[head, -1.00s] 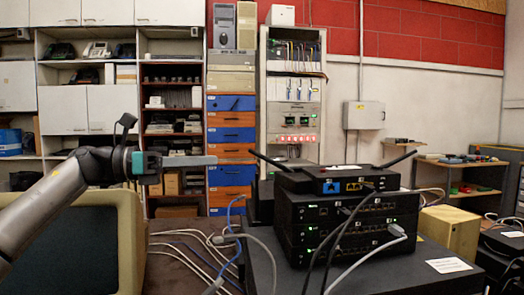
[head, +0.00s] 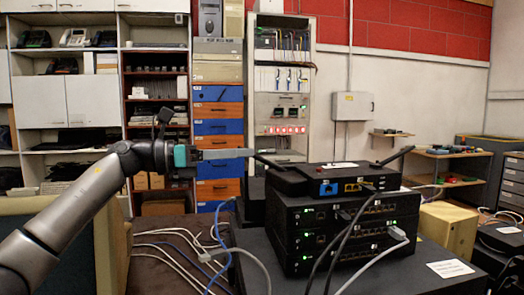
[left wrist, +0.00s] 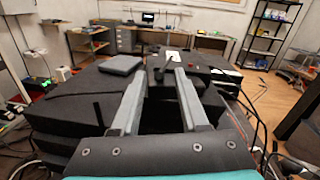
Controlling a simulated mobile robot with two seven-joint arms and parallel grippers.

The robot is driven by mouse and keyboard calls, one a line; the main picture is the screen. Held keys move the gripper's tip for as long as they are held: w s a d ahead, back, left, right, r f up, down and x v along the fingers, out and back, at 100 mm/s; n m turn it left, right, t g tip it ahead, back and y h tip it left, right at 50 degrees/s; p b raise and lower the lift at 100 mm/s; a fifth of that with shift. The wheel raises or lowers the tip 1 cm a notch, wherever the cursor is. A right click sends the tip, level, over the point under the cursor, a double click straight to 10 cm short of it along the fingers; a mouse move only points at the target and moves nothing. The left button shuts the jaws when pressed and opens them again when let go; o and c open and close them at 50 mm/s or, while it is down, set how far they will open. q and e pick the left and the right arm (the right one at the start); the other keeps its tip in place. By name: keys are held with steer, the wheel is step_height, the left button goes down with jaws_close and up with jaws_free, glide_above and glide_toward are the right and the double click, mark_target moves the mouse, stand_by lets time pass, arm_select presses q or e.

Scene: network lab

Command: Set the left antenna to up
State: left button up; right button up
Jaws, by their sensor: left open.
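The black router (head: 330,180) sits on top of a stack of black network boxes. Its left antenna (head: 272,164) leans far out to the left, close to flat. Its right antenna (head: 393,156) leans out to the right. My left gripper (head: 250,153) comes in from the left, pointing right, with its fingertips at the left antenna's outer end. In the left wrist view the two grey fingers (left wrist: 160,72) are apart, and a dark stick, seemingly the left antenna (left wrist: 161,73), shows between their tips. I cannot tell whether they touch it. My right gripper is out of view.
Stacked switches (head: 340,235) with plugged cables stand below the router on a black cabinet (head: 400,272). Loose blue and white cables (head: 222,250) hang left of the stack. A wooden box (head: 448,229) stands at the right. The space above the router is clear.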

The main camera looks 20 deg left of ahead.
mark_target(264, 161)
arm_select(q)
steer(key=shift+x, duration=2.7)
steer(key=shift+c, duration=0.4)
jaws_close()
